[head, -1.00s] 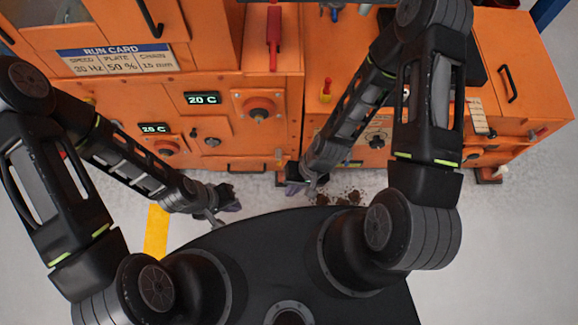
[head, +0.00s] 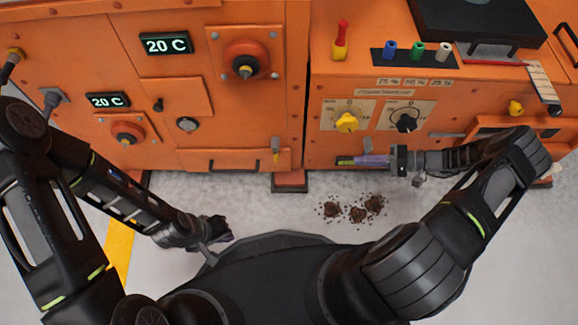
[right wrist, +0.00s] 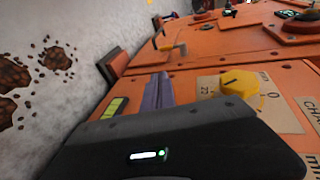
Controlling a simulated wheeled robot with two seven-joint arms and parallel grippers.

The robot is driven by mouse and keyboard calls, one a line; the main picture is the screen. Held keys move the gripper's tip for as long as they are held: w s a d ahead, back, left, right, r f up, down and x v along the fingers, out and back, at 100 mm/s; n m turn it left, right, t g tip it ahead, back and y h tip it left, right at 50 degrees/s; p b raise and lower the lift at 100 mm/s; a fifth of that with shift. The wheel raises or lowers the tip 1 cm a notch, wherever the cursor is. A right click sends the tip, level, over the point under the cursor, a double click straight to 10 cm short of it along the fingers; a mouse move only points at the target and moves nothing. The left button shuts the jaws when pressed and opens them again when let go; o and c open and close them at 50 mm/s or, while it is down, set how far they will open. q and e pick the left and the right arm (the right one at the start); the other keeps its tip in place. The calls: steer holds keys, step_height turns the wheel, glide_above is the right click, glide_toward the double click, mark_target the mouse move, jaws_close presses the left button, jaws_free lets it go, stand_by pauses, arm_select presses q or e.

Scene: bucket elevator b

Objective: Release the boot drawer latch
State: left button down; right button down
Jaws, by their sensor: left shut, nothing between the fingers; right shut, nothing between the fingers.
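A small latch with a yellowish tip and grey stem (head: 276,149) sits at the right end of the low drawer front (head: 197,160) on the left orange cabinet. It also shows in the right wrist view (right wrist: 165,42). I take it for the boot drawer latch, though no label on it can be read. My right gripper (head: 368,160) is shut and empty, right of the latch and apart from it, below a yellow knob; its purple fingers (right wrist: 158,92) point toward the latch side in the right wrist view. My left gripper (head: 222,229) is shut and empty, low and left over the floor.
The yellow knob (head: 347,122) and a black knob (head: 406,122) stick out above my right gripper. A green-yellow strip (head: 344,161) lies beside its fingertips. A drawer handle (head: 235,166) and a cabinet foot (head: 290,182) are low down. Brown spill (head: 355,212) lies on open floor.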

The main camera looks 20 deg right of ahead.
mark_target(276, 150)
steer(key=shift+d+r, duration=0.1)
steer(key=shift+d, duration=0.05)
steer(key=r+b+x, duration=0.1)
steer(key=b+x, duration=0.3)
steer(key=x, duration=2)
steer(key=shift+w+r+b, duration=0.25)
steer(key=shift+b, duration=0.15)
steer(key=shift+s, duration=0.1)
